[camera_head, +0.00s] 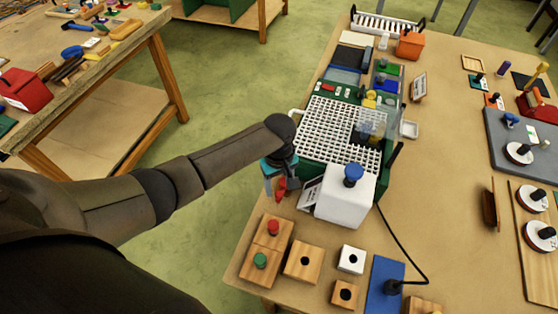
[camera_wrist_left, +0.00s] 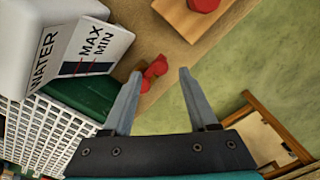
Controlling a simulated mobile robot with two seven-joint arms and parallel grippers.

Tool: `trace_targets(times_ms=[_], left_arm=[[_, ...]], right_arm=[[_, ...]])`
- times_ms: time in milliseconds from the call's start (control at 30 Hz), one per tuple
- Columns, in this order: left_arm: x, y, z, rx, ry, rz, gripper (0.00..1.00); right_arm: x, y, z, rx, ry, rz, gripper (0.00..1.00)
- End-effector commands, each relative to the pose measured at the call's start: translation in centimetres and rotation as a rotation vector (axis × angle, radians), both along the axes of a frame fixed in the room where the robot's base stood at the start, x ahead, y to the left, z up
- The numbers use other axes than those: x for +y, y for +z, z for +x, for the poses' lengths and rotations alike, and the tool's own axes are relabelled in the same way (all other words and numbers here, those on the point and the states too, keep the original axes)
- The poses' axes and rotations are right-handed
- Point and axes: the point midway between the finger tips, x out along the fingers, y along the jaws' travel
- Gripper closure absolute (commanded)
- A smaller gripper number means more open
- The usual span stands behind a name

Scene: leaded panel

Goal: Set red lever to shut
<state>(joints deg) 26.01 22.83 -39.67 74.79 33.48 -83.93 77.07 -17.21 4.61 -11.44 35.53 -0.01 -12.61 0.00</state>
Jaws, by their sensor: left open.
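The red lever (camera_head: 281,188) is on the near left side of the green machine (camera_head: 327,171), beside the white water tank (camera_head: 344,194). In the left wrist view the red lever (camera_wrist_left: 154,72) shows between the two fingertips, nearer the left finger. My left gripper (camera_wrist_left: 160,74) is open and empty, its fingers pointing towards the lever. In the head view my left gripper (camera_head: 280,190) hangs at the lever, partly covering it. I cannot tell whether a finger touches it. The lever's marked positions are not readable. My right gripper does not show.
The tank has a blue knob (camera_head: 353,172) and a label (camera_wrist_left: 92,48) reading WATER, MAX, MIN. Wooden blocks with a red button (camera_head: 273,226) and a green button (camera_head: 260,260) stand at the near table edge. A white grid (camera_head: 334,128) covers the machine's top.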

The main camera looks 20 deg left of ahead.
Motion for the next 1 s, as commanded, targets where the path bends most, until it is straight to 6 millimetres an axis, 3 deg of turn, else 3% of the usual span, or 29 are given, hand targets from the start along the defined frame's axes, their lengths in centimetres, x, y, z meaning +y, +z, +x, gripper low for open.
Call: trace_targets(times_ms=[533,700,1000], left_arm=[[0.0,10.5,0.1,-0.004,0.000,-0.001,0.41],[0.0,11.9,0.0,-0.001,0.001,0.001,0.41],[0.0,12.2,0.0,0.000,0.001,0.000,0.41]], right_arm=[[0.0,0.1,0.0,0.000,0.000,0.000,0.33],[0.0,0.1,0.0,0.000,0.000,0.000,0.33],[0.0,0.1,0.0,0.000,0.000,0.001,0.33]])
